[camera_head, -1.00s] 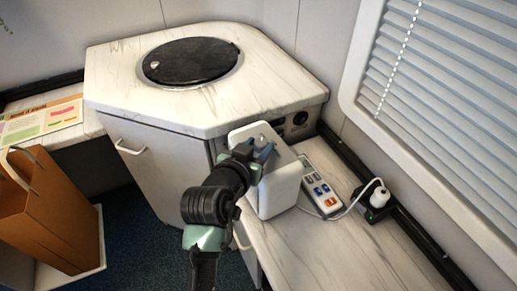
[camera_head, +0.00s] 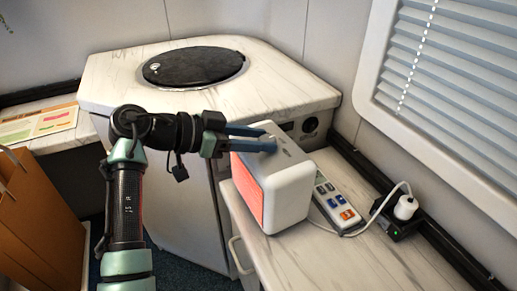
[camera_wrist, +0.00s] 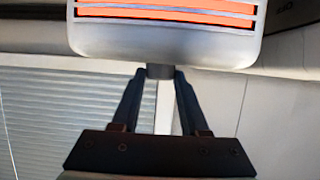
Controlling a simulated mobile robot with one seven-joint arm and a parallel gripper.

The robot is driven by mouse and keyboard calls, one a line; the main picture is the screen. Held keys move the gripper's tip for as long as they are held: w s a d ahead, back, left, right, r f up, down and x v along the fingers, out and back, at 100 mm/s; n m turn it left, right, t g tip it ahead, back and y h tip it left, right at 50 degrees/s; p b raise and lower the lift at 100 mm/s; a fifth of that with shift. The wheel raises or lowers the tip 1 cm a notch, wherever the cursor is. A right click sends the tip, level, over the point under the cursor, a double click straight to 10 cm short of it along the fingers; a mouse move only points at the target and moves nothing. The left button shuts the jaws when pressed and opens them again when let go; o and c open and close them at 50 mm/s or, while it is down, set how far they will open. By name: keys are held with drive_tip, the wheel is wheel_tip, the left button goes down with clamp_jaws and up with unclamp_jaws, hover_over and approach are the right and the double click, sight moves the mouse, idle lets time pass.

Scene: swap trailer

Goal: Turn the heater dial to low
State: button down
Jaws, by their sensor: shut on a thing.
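The heater (camera_head: 290,190) is a white rounded box standing upright on the right-hand counter. Its front glows red-orange on the left side in the head view, and its glowing bars (camera_wrist: 165,14) show at the top of the wrist view. The heater dial (camera_wrist: 160,71) is a small dark knob on its top. My gripper (camera_head: 270,138) reaches in from the left over the heater's top. In the wrist view its two fingers (camera_wrist: 160,78) converge on the dial and are shut on it. The dial's setting marks cannot be read.
A white power strip (camera_head: 337,203) lies right of the heater, with a cord to a plug (camera_head: 405,207) on a black box by the wall. A marble-top cabinet with a black round lid (camera_head: 194,67) stands behind. A brown paper bag (camera_head: 35,215) is at left.

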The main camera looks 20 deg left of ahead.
drive_tip(key=shift+m+g+h+b, duration=0.4)
drive_tip(key=shift+m+g, duration=0.2)
drive_tip(key=shift+c, duration=2)
unclamp_jaws()
drive_tip(key=p+v, duration=0.1)
drive_tip(key=v, duration=1.2)
drive_tip(key=shift+f, duration=0.1)
